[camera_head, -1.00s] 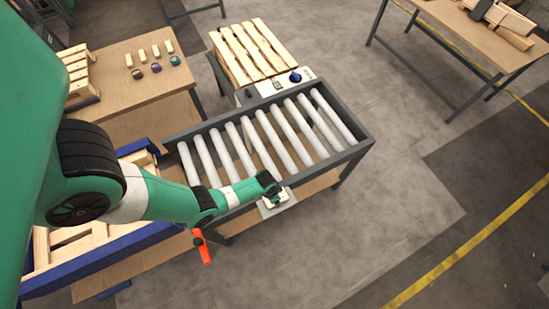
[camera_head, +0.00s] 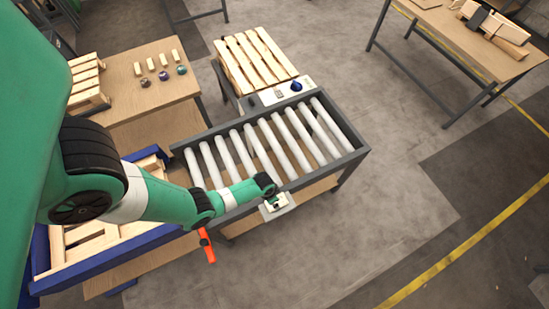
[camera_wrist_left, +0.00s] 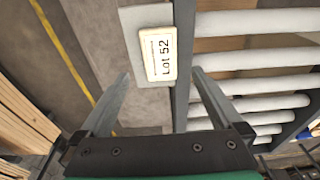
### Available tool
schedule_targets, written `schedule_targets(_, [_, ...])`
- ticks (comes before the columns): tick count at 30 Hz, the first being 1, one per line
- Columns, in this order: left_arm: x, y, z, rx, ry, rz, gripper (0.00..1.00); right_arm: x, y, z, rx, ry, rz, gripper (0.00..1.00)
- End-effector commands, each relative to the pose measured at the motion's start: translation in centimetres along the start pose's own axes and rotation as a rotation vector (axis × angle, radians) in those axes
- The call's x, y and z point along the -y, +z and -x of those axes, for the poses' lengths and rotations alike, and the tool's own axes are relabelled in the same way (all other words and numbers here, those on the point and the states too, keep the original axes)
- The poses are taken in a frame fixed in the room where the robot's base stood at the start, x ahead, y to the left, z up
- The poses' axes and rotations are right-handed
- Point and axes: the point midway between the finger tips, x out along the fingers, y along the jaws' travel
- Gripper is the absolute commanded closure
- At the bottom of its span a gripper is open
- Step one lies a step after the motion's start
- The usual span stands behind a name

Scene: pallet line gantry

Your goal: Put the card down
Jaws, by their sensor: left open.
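The card is a small cream tag reading "Lot 52" (camera_wrist_left: 160,54). It lies flat on a light grey plate (camera_wrist_left: 131,22) at the side of the roller conveyor. My left gripper (camera_wrist_left: 161,76) is open, its two fingers apart on either side of the card's near end in the left wrist view, with nothing between them. Whether the fingers touch the plate cannot be told. In the head view my left arm reaches over the conveyor's near edge, and its wrist partly hides the plate (camera_head: 287,203) and card. My right gripper is not in view.
The roller conveyor (camera_head: 362,152) has bare white rollers. A slatted pallet (camera_head: 255,52) stands behind it. A blue-framed pallet holder (camera_head: 95,268) is at left. A wooden table (camera_head: 125,75) carries small blocks and round items. Open floor lies to the right.

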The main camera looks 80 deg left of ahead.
Motion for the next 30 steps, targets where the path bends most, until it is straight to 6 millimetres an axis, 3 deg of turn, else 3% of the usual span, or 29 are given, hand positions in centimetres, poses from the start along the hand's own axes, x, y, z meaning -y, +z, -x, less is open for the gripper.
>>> schedule_targets(1, [0.0,-0.1,2.4,0.000,0.000,0.000,0.00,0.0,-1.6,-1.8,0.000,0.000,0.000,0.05])
schedule_targets(6, [0.0,-0.1,4.6,0.000,0.000,0.001,0.00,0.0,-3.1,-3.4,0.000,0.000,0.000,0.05])
schedule_targets(22, [0.0,-0.6,4.9,-0.011,-0.001,-0.002,0.00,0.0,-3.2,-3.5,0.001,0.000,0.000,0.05])
schedule_targets(23, [0.0,-1.3,5.1,-0.025,-0.003,-0.004,0.00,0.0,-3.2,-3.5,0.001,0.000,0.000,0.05])
schedule_targets(26, [0.1,-6.0,7.0,-0.123,-0.014,-0.019,0.00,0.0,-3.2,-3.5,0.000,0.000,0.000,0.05])
schedule_targets(29, [-0.4,-14.3,11.6,-0.304,-0.026,-0.044,0.00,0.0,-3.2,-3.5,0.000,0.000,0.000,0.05])
schedule_targets(30, [-0.9,-18.1,14.3,-0.394,-0.029,-0.057,0.00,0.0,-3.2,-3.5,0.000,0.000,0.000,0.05])
